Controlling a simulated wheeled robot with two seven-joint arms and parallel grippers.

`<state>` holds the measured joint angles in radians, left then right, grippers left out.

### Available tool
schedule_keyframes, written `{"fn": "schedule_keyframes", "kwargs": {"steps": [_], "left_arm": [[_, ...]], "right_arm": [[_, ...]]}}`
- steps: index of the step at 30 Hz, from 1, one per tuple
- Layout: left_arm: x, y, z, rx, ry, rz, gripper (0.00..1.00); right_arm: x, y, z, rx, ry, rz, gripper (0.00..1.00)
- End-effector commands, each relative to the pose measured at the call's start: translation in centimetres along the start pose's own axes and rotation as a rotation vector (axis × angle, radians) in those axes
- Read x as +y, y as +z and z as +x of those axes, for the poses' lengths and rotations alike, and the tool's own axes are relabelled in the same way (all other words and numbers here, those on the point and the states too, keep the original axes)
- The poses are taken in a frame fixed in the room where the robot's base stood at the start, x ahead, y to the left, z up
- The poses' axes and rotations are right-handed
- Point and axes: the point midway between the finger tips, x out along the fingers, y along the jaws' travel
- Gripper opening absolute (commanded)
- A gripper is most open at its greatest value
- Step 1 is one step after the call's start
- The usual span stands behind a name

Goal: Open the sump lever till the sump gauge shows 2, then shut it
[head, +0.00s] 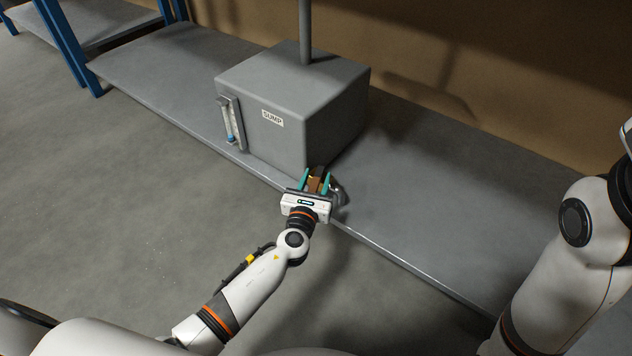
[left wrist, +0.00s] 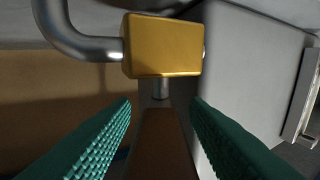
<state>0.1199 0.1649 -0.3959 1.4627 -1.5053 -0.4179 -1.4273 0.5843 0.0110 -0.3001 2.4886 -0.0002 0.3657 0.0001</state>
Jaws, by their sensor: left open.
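The grey sump tank (head: 290,105) carries a SUMP label and stands on the shelf. Its gauge (head: 231,122) is a pale upright tube on the front face, with blue near the bottom; the marks are too small to read. The gauge's edge seems to show at the right of the left wrist view (left wrist: 303,95). My left gripper (head: 315,180) is at the tank's lower right corner, open. In the left wrist view a brown lever (left wrist: 160,145) lies between the apart green finger pads, below a yellow valve block (left wrist: 163,45). My right gripper is out of view.
A curved metal pipe (left wrist: 75,38) joins the valve block. A vertical pipe (head: 305,30) rises from the tank's top. The grey shelf (head: 420,215) is clear to the right of the tank. Blue rack posts (head: 62,40) stand at the far left.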

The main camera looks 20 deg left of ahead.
Motion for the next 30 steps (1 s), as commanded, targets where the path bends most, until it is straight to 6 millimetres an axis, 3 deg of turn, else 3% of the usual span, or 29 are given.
{"fn": "schedule_keyframes", "kwargs": {"steps": [7, 15, 30], "left_arm": [[-0.01, -0.03, 0.10, 0.000, 0.000, -0.001, 0.42], [0.00, -0.03, 0.07, 0.000, 0.000, -0.001, 0.00], [-0.54, 0.03, 0.12, 0.003, 0.115, 0.002, 0.00]], "right_arm": [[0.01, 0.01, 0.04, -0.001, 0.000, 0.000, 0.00], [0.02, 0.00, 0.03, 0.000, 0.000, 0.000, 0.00], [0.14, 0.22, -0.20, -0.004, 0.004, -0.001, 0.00]]}}
